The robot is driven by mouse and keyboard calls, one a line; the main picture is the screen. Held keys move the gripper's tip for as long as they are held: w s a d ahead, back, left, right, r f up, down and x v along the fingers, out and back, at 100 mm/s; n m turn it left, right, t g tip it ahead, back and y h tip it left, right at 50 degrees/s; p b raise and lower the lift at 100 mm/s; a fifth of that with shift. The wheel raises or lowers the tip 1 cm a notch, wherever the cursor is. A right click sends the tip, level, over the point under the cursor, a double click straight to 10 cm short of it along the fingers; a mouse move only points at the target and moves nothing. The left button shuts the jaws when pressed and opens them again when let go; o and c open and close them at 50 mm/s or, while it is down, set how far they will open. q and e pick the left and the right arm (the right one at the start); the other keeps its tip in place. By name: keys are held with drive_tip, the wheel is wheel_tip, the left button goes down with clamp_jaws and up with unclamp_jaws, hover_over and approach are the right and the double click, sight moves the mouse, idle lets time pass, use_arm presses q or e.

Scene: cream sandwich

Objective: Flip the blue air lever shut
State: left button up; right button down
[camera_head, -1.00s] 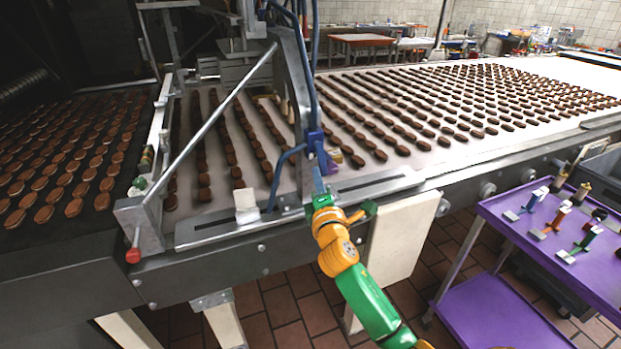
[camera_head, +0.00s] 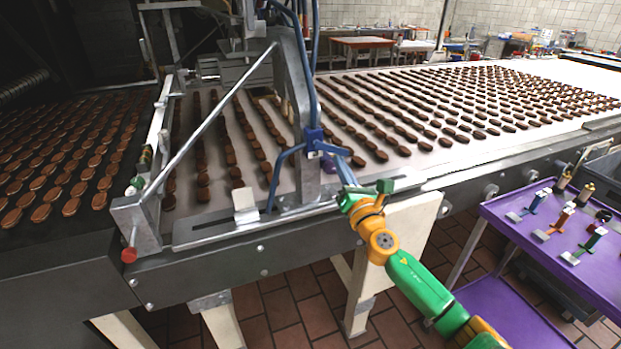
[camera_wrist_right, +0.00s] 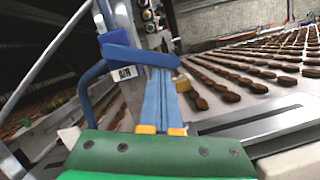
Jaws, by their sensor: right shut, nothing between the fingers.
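The blue air lever (camera_head: 333,149) sticks out to the right from the blue valve block (camera_head: 313,134) on the machine's upright post. In the right wrist view the lever (camera_wrist_right: 143,55) lies roughly crosswise, beside a small AIR label (camera_wrist_right: 124,73). My right gripper (camera_head: 341,164) reaches up from the lower right, its blue fingers shut and empty. In the wrist view the right gripper's fingertips (camera_wrist_right: 158,72) are right at the lever's underside and seem to touch it; exact contact is hard to tell. My left gripper is not in view.
Blue hoses (camera_head: 275,178) loop beside the post. The belt (camera_head: 450,150) carries rows of brown biscuits. A metal rail (camera_head: 255,224) runs along the front edge. A purple cart (camera_head: 560,222) with small tools stands at the right.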

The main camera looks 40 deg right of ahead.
drive_tip(key=shift+s+d+r+n+t+y, duration=0.15)
drive_tip(key=shift+d+r+n+y, duration=0.15)
drive_tip(key=shift+n, duration=0.65)
drive_tip(key=shift+d+r+n+t+y, duration=0.1)
drive_tip(key=shift+d+r+n+y, duration=0.25)
drive_tip(key=shift+n, duration=0.65)
drive_tip(key=shift+s+d+r+n+t+y, duration=0.15)
drive_tip(key=shift+r+n+y, duration=0.3)
drive_tip(key=shift+n, duration=0.5)
drive_tip(key=shift+w, duration=0.1)
wheel_tip(320, 180, down, 5)
drive_tip(key=b, duration=0.6)
drive_tip(key=r+v, duration=0.1)
drive_tip(key=v, duration=0.8)
drive_tip(key=shift+s+a, duration=0.35)
drive_tip(key=shift+s, duration=0.1)
drive_tip(key=shift+d+f, duration=0.1)
drive_tip(key=shift+f, duration=0.1)
